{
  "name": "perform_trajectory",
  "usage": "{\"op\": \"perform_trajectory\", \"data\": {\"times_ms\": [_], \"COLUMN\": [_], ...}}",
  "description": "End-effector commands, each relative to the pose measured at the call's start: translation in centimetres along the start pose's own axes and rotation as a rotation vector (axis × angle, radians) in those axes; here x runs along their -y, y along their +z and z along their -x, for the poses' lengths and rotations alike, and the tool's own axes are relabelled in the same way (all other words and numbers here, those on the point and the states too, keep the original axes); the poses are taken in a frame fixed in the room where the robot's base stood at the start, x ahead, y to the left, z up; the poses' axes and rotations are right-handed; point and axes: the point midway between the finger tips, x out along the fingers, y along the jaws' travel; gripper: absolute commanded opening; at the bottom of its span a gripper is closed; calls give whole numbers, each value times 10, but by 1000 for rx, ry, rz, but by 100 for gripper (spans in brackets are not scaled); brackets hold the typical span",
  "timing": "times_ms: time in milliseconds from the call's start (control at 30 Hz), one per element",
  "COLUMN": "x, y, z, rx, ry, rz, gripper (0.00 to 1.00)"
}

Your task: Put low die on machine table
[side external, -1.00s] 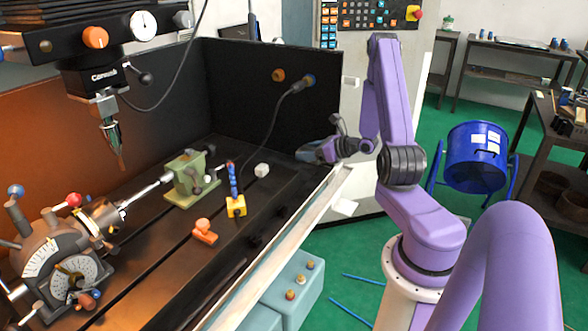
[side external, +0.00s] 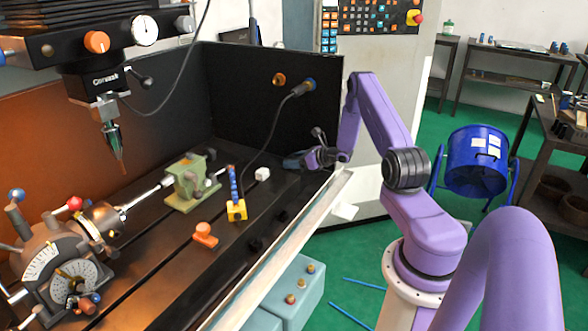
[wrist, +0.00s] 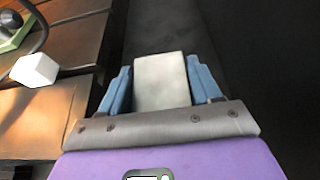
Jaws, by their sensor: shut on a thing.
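My gripper (side external: 293,163) is at the right end of the machine table (side external: 165,270), near the dark back panel. In the wrist view its blue fingers (wrist: 160,78) are shut on a pale grey block, the low die (wrist: 160,88). In the side view I cannot make out the die between the fingers. A white cube (side external: 262,173) sits on the table, left of my gripper; it also shows at the left of the wrist view (wrist: 35,69). The two are apart.
A yellow block with a blue upright (side external: 236,207), an orange knobbed piece (side external: 204,235) and a green tailstock (side external: 190,183) stand on the table. A black cable (side external: 262,143) hangs from the dark panel (side external: 250,100). The dividing head (side external: 60,265) is far left.

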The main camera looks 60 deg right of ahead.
Motion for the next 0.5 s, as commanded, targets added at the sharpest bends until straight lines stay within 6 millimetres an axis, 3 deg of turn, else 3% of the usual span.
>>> {"op": "perform_trajectory", "data": {"times_ms": [500], "x": [7], "y": [-31], "z": [-24], "rx": [5], "ry": [0], "rz": [3], "gripper": [0]}}
